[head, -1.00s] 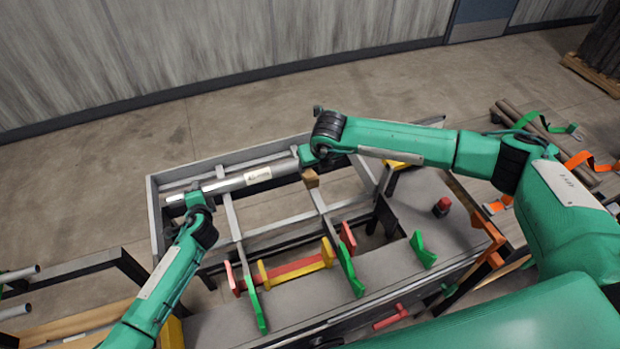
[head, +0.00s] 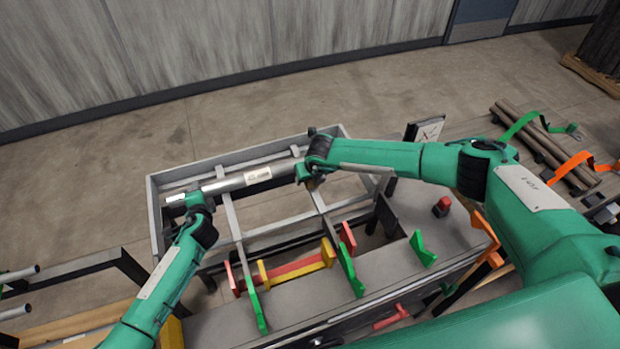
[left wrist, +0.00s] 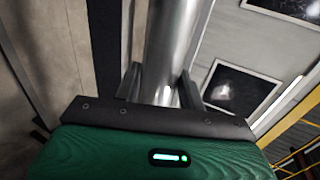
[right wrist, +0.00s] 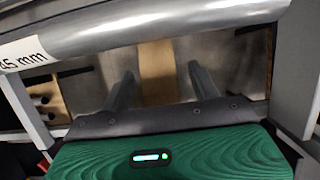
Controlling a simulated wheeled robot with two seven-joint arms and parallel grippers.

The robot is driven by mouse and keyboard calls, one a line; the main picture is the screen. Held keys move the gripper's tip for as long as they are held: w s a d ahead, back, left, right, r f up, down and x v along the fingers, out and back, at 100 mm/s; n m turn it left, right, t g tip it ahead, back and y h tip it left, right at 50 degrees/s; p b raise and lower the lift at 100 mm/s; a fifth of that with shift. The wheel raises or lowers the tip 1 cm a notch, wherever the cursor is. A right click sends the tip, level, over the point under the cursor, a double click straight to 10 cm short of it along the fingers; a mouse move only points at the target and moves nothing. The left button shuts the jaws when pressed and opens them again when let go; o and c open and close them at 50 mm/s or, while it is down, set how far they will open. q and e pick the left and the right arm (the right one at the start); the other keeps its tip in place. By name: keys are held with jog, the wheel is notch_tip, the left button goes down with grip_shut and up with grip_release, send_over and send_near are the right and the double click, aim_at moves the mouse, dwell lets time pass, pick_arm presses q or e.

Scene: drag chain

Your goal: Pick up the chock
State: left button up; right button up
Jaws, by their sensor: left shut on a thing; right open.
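The wooden chock shows in the right wrist view (right wrist: 157,70) as a tan block below the steel tube (right wrist: 180,28). My right gripper (right wrist: 160,88) is open, with its fingers on either side of the near part of the chock; contact is not clear. In the head view my right gripper (head: 305,174) is at the tube's right end and mostly hides the chock. My left gripper (head: 186,200) is shut on the tube (head: 240,181) near its left end. The left wrist view shows its fingers (left wrist: 160,88) on both sides of the tube.
A grey frame with crossbars (head: 229,215) lies under the tube. Nearer stand green brackets (head: 350,268), a red and yellow piece (head: 297,268) and a red button (head: 442,206). Bare bench surface (head: 395,265) lies between the brackets.

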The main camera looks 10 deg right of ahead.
jog(key=c, duration=1.1)
jog(key=shift+o, duration=0.2)
jog(key=shift+s+r, duration=0.3)
jog(key=s+d+r, duration=0.2)
jog(key=s+r, duration=0.5)
jog(key=s, duration=0.6)
jog(key=shift+r, duration=0.2)
jog(key=shift+s, duration=0.1)
